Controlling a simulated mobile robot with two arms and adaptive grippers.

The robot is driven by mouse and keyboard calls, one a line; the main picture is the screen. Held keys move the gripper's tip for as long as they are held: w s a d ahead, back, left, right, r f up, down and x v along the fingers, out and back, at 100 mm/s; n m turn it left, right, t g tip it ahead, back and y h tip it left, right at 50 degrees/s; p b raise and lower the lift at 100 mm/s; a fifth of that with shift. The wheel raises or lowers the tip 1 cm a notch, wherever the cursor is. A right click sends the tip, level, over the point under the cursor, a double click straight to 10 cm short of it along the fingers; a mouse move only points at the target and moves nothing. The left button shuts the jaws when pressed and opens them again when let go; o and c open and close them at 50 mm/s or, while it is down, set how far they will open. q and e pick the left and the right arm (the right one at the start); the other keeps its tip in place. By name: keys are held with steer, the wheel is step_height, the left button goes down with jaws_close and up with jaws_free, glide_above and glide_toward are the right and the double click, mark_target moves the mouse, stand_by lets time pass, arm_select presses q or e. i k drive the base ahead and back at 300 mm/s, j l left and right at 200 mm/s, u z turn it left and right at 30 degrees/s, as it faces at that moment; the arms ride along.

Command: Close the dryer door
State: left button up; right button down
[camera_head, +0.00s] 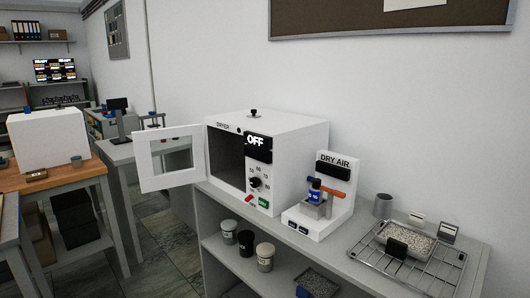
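The dryer (286,145) is a white box on the grey bench, with a dark "OFF" display, a black knob and red and green switches on its front. Its door (148,165), a white frame with a window, stands wide open to the left and projects past the bench edge. The dark chamber (226,158) is exposed and looks empty from here. Neither of my grippers is in view.
A wire rack (440,268) with a tray of granules is farther right. Jars (265,257) stand on the lower shelf. Open floor (168,240) lies left of the bench.

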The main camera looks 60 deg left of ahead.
mark_target(149, 182)
steer(key=u, duration=1.85)
steer(key=i+j+u, duration=0.1)
steer(key=i+j, duration=0.35)
steer(key=i+j+u, duration=0.1)
steer(key=i+j, duration=0.35)
steer(key=j, duration=0.2)
